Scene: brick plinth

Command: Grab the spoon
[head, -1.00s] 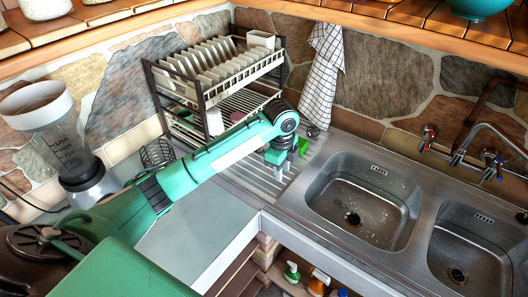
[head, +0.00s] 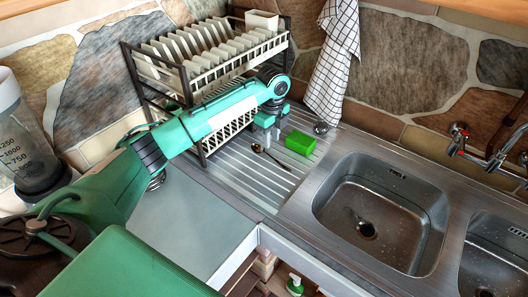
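A dark metal spoon (head: 272,157) lies on the ribbed steel drainboard (head: 232,172) in the head view, its bowl toward the dish rack and its handle toward the lower right. My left gripper (head: 272,132) points down just beyond and above the spoon's bowl, apart from it. Its two fingers look spread, with nothing between them. My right gripper is out of view.
A green sponge (head: 300,143) lies right of the spoon, with a small metal strainer (head: 321,127) behind it. A dish rack with plates (head: 190,88) stands at the back left. The sink (head: 372,235) is to the right. A checkered towel (head: 333,62) hangs on the wall.

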